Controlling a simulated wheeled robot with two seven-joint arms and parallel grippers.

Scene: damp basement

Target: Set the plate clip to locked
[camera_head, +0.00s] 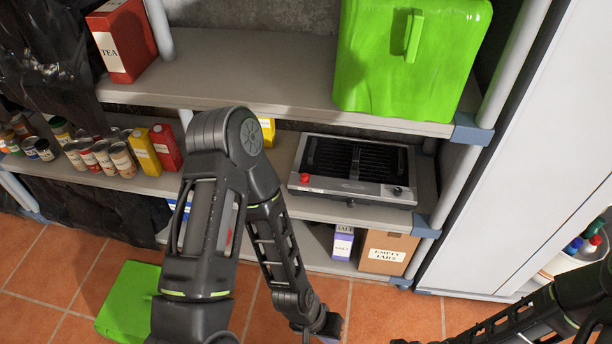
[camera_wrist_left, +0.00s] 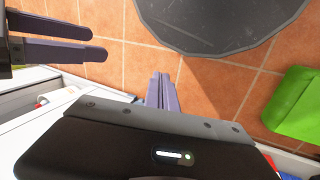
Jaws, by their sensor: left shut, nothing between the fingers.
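A black and grey grill (camera_head: 352,172) with ridged dark plates sits on the middle shelf in the head view. A small red part (camera_head: 305,178) is at its front left and a small dark knob (camera_head: 397,191) at its front right. I cannot tell which part is the plate clip or how it is set. My left gripper (camera_head: 328,326) is low over the floor, below and in front of the grill, touching nothing. Its fingers show together and empty in the left wrist view (camera_wrist_left: 163,88). My right gripper (camera_wrist_left: 98,40) shows two fingers apart with nothing between them.
A green bin (camera_head: 405,60) stands on the shelf (camera_head: 270,75) above the grill. Cans (camera_head: 100,155) and cartons stand left on the grill's shelf. An "Empty Jars" box (camera_head: 388,252) is below. A green box (camera_head: 128,300) lies on the tiled floor. A white cabinet (camera_head: 545,150) stands right.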

